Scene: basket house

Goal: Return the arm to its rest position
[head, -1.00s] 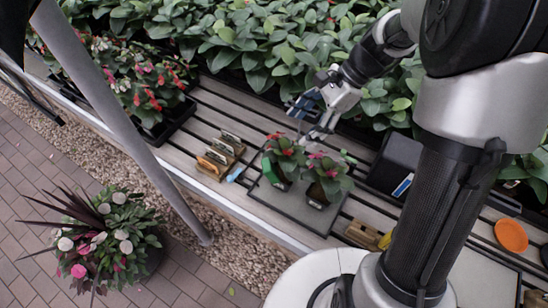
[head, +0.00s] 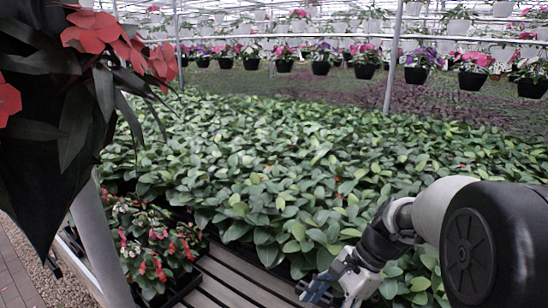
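My gripper (head: 331,290) is at the bottom of the head view, right of centre, on the end of my arm, which comes in from the right edge. Its fingers stand apart and nothing shows between them. One fingertip is cut off by the bottom edge. It is in front of the dense green leafy plants (head: 300,195), close to the slatted bench (head: 225,275). I cannot tell how far above the bench it is.
A hanging plant with red flowers (head: 120,40) fills the upper left, close to the camera. A tray of red and white flowering plants (head: 155,240) stands at lower left. A grey post (head: 98,245) rises there. Several hanging pots (head: 415,75) line the back.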

